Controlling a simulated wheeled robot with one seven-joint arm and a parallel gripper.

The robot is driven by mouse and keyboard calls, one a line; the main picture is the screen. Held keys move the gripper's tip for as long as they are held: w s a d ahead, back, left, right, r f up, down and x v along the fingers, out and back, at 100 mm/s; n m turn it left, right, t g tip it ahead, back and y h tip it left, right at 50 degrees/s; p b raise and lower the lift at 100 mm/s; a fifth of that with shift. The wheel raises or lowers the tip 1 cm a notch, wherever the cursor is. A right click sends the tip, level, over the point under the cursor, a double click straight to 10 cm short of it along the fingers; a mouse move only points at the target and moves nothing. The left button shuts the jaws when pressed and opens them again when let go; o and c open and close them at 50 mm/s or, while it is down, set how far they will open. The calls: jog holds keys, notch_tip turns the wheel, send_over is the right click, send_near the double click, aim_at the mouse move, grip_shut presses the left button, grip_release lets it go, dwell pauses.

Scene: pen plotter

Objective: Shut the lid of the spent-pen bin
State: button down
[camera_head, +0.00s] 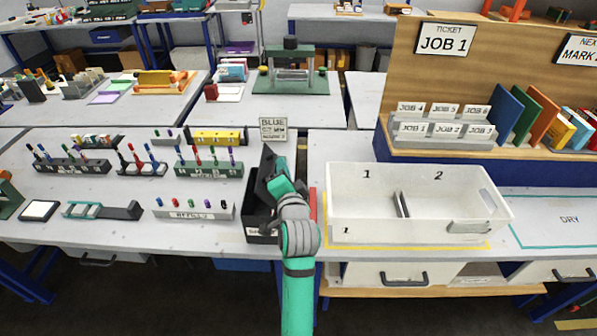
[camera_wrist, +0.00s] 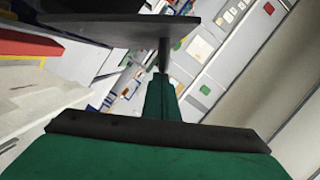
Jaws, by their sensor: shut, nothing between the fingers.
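The spent-pen bin (camera_head: 262,212) is a black box on the bench in the middle of the head view, with a partly hidden white label on its front. Its dark lid (camera_head: 265,165) stands raised and tilted above the box, so the bin is open. My gripper (camera_head: 273,180) is shut and empty, right at the lid. In the wrist view, the dark panel across the top looks like the lid (camera_wrist: 125,28), and my shut fingertips (camera_wrist: 163,50) reach up to its edge. I cannot tell whether they touch. My arm hides part of the bin's right side.
A white tray (camera_head: 350,232) with areas marked 1 and 2 stands right of the bin. A pen rack (camera_head: 195,211) and a green pen block (camera_head: 210,170) stand to the left. A small sign reading BLUE (camera_head: 273,130) stands behind the lid.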

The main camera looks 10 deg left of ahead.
aim_at(258, 174)
jog(key=a+n, duration=0.1)
jog(key=a, duration=0.1)
jog(key=a+f+n+h, duration=0.1)
jog(key=a+n, duration=0.1)
jog(key=s+a+n, duration=0.1)
jog(key=a, duration=0.1)
jog(key=shift+a+f+n+g, duration=0.4)
jog(key=shift+s+a+f+n+h, duration=0.15)
jog(key=shift+a+f+n+h, duration=0.85)
jog(key=shift+a+f+n, duration=0.75)
jog(key=shift+d, duration=0.25)
